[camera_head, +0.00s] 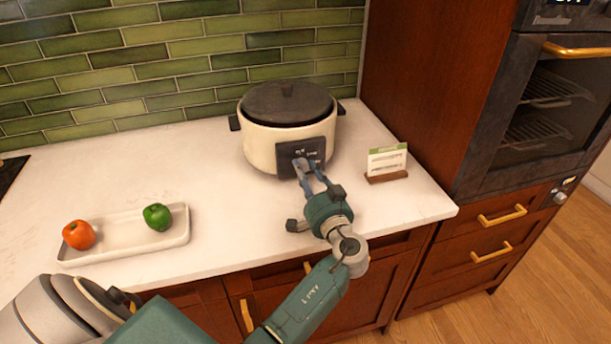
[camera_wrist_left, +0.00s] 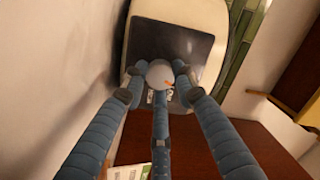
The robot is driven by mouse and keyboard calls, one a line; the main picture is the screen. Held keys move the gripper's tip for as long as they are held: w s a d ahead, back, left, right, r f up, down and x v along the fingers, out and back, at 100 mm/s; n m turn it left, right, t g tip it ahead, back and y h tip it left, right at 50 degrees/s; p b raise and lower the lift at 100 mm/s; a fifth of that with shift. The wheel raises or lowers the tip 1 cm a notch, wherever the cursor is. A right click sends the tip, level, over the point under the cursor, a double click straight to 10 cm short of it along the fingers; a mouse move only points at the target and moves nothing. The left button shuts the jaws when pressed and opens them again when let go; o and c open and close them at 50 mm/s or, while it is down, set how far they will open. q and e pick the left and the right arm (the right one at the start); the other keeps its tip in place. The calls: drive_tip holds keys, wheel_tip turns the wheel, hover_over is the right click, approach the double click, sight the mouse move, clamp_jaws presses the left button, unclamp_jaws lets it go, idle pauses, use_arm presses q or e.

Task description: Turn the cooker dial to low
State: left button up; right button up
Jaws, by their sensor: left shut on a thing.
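The cooker (camera_head: 287,140) is cream with a dark lid and stands on the white counter against the tiled wall. Its dark control panel (camera_head: 308,151) faces front; it also shows in the left wrist view (camera_wrist_left: 172,42). My left gripper (camera_head: 301,166) is at this panel. In the left wrist view my left gripper's blue fingers (camera_wrist_left: 160,82) are closed around the round grey dial (camera_wrist_left: 160,73). A small orange mark shows on the dial's face. Most panel lettering is hidden or too small to read. My right gripper is not in view.
A small card (camera_head: 387,160) in a wooden holder stands right of the cooker. A white tray (camera_head: 124,247) with a red tomato (camera_head: 79,235) and a green pepper (camera_head: 158,217) lies at the left. A tall oven cabinet (camera_head: 440,90) bounds the right side. The counter between tray and cooker is clear.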

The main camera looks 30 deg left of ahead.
use_arm(q)
drive_tip(key=m, duration=0.4)
drive_tip(key=shift+b, duration=0.3)
drive_tip(key=shift+m, duration=1)
drive_tip(key=shift+a, duration=0.1)
drive_tip(key=o, duration=1.2)
drive_tip(key=shift+s+d+f, duration=0.1)
drive_tip(key=shift+s+d, duration=0.15)
drive_tip(key=shift+d, duration=0.1)
drive_tip(key=v, duration=1.1)
drive_tip(key=shift+s+f, duration=0.15)
